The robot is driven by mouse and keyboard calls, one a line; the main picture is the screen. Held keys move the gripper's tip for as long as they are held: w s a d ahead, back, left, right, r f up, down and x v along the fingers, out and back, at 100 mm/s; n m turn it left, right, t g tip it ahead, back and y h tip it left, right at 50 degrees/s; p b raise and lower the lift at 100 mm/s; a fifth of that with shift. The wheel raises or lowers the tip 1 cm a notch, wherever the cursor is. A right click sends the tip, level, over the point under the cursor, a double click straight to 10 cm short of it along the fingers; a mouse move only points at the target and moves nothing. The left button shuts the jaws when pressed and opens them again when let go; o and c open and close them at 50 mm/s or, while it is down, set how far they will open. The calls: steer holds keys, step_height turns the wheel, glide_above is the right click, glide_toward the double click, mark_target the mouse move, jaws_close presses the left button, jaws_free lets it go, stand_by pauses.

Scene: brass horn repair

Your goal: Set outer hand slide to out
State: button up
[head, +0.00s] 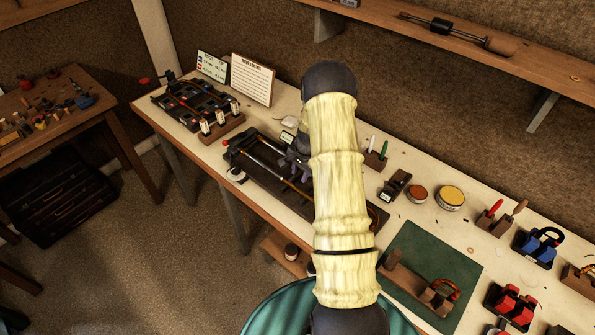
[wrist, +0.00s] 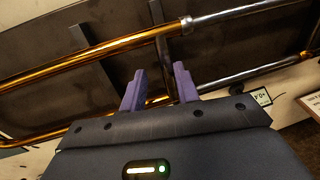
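A trombone hand slide (head: 264,160) lies on a long dark tray (head: 255,175) on the bench, partly hidden by my arm in the head view. In the wrist view it shows as two long parallel tubes, each part brass (wrist: 95,58) and part silver (wrist: 225,82). My gripper (head: 302,172) is over the tray. In the wrist view its two purple fingers (wrist: 160,84) stand apart, with the lower tube crossing behind or between them. I cannot tell whether they touch it. Nothing is clearly held.
A small display (wrist: 262,97) stands beside the tray. A black rack (head: 190,100) and two sign cards (head: 253,78) are at the bench's far left. A green mat (head: 450,262), tins (head: 450,196) and tool blocks are to the right. A shelf (head: 440,40) hangs above.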

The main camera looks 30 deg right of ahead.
steer(key=shift+w+a+r, duration=0.1)
steer(key=shift+w+r, duration=0.05)
steer(key=shift+r, duration=0.15)
steer(key=s+d+r+b, duration=0.1)
steer(key=s+r+b, duration=0.2)
steer(key=r, duration=1.3)
steer(key=shift+r+b, duration=0.3)
steer(key=shift+b, duration=0.35)
steer(key=shift+s+d, duration=0.1)
steer(key=shift+s, duration=0.05)
